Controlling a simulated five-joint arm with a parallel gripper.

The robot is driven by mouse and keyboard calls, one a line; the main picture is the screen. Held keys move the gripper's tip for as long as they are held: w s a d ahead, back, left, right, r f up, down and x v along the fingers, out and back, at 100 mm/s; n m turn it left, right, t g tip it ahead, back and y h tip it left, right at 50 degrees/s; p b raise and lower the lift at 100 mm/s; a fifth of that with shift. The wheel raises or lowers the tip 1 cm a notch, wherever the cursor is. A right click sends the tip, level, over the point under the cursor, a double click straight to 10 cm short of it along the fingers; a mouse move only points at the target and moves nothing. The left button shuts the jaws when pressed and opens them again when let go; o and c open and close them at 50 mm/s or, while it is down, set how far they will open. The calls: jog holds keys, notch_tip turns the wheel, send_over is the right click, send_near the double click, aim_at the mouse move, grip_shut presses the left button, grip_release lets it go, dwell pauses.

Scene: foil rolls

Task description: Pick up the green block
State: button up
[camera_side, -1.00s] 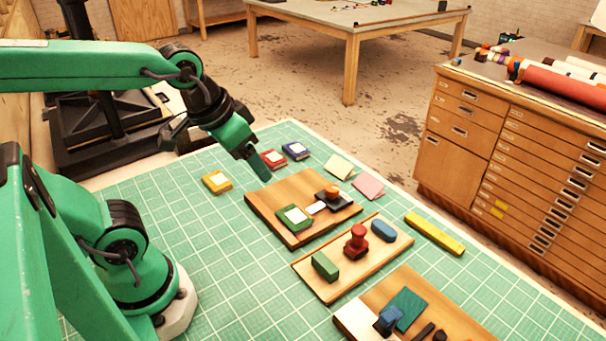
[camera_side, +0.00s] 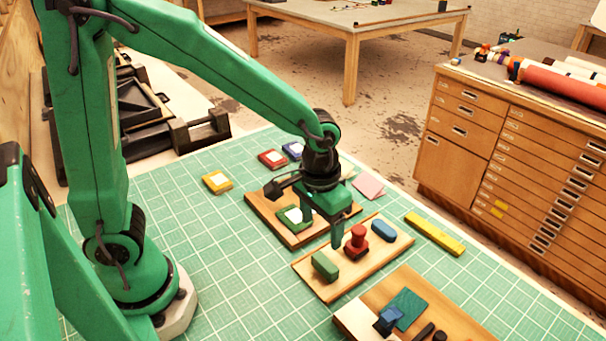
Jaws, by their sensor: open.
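The green block (camera_side: 325,267) lies at the left end of a shallow wooden tray (camera_side: 330,294). On the same tray stand a red knobbed piece (camera_side: 356,243) in the middle and a blue block (camera_side: 383,230) at the right end. My gripper (camera_side: 322,225) points down, open and empty, above the far edge of this tray. It is behind and above the green block, apart from it. One finger hangs just left of the red piece; the other is at the left over the green-framed pad.
Behind is a wooden board (camera_side: 272,230) with a green-framed pad (camera_side: 292,217), partly hidden by my gripper. In front, another board (camera_side: 372,291) holds blue and dark pieces. A yellow bar (camera_side: 434,233) lies right. The green mat (camera_side: 230,280) is clear at left.

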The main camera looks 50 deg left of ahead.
aim_at(325, 262)
jog(key=shift+w+d+f+g, duration=0.15)
jog(key=shift+d+f, duration=0.25)
jog(key=shift+f, duration=0.25)
jog(key=shift+d+f+g, duration=0.15)
jog(key=shift+d+f, duration=0.25)
jog(key=shift+f, duration=0.2)
jog(key=shift+f, duration=0.1)
jog(key=shift+f, duration=1.2)
jog(key=shift+f, duration=2.6)
jog(key=shift+c, duration=0.2)
jog(key=c, duration=0.7)
